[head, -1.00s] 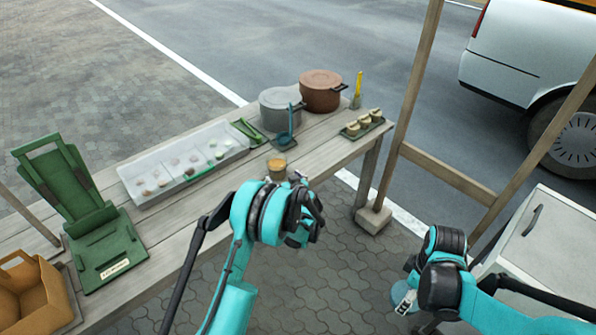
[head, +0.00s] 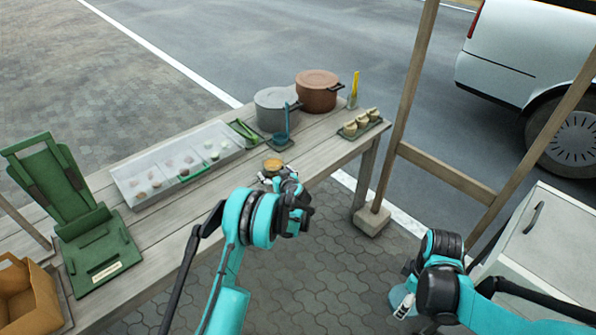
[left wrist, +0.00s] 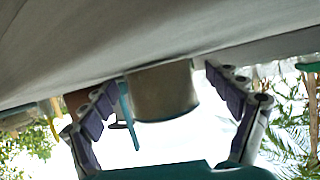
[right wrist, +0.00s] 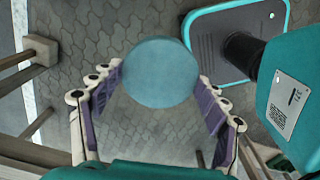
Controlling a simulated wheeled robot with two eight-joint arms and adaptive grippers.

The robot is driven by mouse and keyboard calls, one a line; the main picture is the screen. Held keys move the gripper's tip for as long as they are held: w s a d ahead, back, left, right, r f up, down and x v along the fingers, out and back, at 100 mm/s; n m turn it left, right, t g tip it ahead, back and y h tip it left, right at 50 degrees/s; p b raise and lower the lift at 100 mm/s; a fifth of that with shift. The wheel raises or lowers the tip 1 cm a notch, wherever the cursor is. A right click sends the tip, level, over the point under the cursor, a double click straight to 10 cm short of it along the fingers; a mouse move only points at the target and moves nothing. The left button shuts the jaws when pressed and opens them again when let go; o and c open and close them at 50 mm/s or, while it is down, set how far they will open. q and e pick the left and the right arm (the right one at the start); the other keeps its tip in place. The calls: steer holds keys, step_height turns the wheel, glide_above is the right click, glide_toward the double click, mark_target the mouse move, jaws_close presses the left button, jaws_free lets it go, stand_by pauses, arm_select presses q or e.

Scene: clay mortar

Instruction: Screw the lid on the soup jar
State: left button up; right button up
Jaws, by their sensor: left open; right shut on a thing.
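The soup jar (head: 273,164), with orange-brown contents, stands open on the table near its front edge. In the left wrist view the jar (left wrist: 163,92) is between the spread fingers of my left gripper (left wrist: 165,95), with a gap on each side. In the head view my left gripper (head: 277,180) is at the table edge, on the near side of the jar. My right gripper (right wrist: 160,85) is shut on the round blue lid (right wrist: 160,72), held over the paving away from the table. In the head view only part of the lid (head: 396,297) shows.
Behind the jar are a ladle (head: 281,138) on a rest, a grey pot (head: 276,108) and a brown pot (head: 318,92). A clear ingredient case (head: 140,168) and green stand (head: 95,245) are to the left.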

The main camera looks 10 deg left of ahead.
arm_select(q)
steer(key=shift+r, duration=0.1)
steer(key=c, duration=1.5)
steer(key=shift+r, duration=0.1)
arm_select(e)
steer(key=shift+r, duration=0.15)
arm_select(q)
steer(key=shift+r+p, duration=0.2)
steer(key=shift+p, duration=0.2)
arm_select(e)
steer(key=shift+r, duration=0.25)
arm_select(q)
steer(key=shift+s+d, duration=0.2)
steer(key=shift+d, duration=0.05)
arm_select(e)
steer(key=shift+r, duration=0.15)
arm_select(q)
steer(key=s+d+p, duration=0.1)
steer(key=s+d, duration=0.2)
steer(key=s, duration=0.2)
steer(key=s+d+p, duration=0.1)
steer(key=s+d, duration=0.2)
steer(key=s, duration=0.1)
steer(key=s+d+p, duration=0.1)
steer(key=s+d, duration=0.2)
steer(key=s, duration=0.2)
steer(key=shift+s+d, duration=0.3)
arm_select(e)
step_height(320, 180, up, 3)
steer(key=shift+r, duration=0.1)
